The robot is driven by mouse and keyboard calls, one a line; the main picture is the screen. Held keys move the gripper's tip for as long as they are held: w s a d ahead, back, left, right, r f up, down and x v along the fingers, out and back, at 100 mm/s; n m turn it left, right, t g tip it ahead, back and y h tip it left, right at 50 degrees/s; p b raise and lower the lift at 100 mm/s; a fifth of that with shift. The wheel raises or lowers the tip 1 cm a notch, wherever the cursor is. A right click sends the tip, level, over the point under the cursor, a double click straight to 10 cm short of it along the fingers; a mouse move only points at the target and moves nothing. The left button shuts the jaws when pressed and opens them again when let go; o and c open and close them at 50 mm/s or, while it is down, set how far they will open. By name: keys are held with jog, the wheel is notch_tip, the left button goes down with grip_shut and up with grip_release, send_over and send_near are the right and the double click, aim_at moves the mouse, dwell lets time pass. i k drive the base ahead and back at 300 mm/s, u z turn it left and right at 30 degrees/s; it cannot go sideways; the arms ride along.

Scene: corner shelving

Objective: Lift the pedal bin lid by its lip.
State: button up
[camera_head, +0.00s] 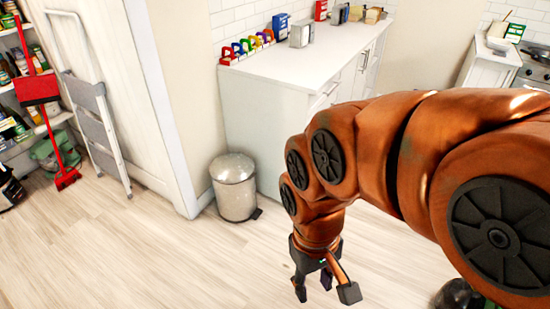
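The pedal bin (237,199) is a silver cylinder standing on the floor, close to the wall corner and the end of the white counter. Its domed lid (232,167) looks shut. A dark pedal (256,213) shows at its base on the right. The lip of the lid is too small to make out. My gripper (326,287) hangs down to the right of the bin and nearer to me, apart from it. Its dark fingers are spread, with nothing between them.
A white counter (262,120) stands behind the bin, with colored items and boxes on top. A folding step ladder (97,120) leans at the left, near a red broom (62,160) and stocked shelves. The wooden floor (150,255) in front of the bin is clear.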

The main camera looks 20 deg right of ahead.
aim_at(230, 167)
jog(key=z, duration=0.6)
jog(key=k, duration=0.5)
jog(key=z, duration=0.85)
jog(key=i, duration=0.55)
jog(key=u, duration=0.6)
jog(key=i, duration=1.05)
jog(key=u, duration=1.25)
jog(key=i, duration=0.4)
jog(key=u, duration=0.3)
